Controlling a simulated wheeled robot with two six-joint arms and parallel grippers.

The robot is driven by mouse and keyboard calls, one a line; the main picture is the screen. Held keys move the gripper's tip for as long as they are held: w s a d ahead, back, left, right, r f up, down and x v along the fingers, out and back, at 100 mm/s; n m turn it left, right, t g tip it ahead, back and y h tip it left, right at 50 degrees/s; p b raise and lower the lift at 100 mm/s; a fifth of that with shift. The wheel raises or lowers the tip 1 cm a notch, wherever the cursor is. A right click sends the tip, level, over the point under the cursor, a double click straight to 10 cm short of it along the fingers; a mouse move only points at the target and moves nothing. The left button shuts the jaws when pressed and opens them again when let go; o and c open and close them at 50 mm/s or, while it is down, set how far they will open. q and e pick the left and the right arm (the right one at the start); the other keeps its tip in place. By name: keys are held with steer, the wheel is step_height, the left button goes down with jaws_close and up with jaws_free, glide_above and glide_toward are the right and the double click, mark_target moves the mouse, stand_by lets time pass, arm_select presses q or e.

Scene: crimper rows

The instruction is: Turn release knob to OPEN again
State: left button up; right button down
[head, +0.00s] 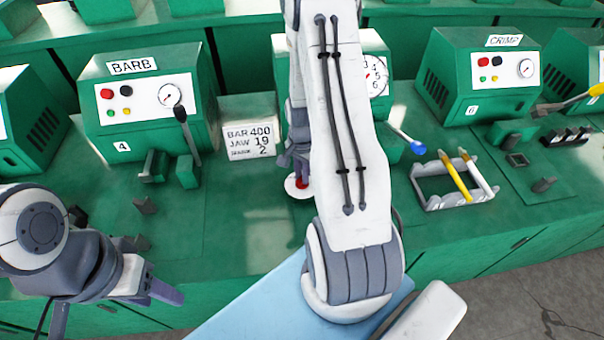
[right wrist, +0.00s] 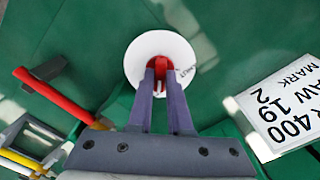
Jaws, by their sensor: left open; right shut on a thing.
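The release knob (right wrist: 161,64) is a red handle on a round white dial (right wrist: 148,48), set on the green bench. In the right wrist view my right gripper (right wrist: 161,74) is shut on the red handle, one finger on each side. Small lettering at the dial's right edge is too small to read for sure. In the head view my right arm hides much of this area, and part of the dial (head: 291,187) shows below my right gripper (head: 298,172). My left gripper (head: 115,300) is open and empty at the lower left, away from the knob.
A machine labelled BARB (head: 130,75) stands left and one labelled CRIMP (head: 485,75) right. A white card (head: 249,140) reads BAR 400, JAW 19, 2. A rack (head: 440,202) with yellow and white tools and a blue-ended lever (head: 417,147) are right of my right arm.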

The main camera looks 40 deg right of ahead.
mark_target(301, 177)
steer(key=c, duration=0.8)
jaws_free()
steer(key=shift+c, duration=0.2)
step_height(301, 177, up, 10)
steer(key=shift+r+b, duration=0.25)
steer(key=shift+b, duration=0.2)
steer(key=shift+a, duration=0.1)
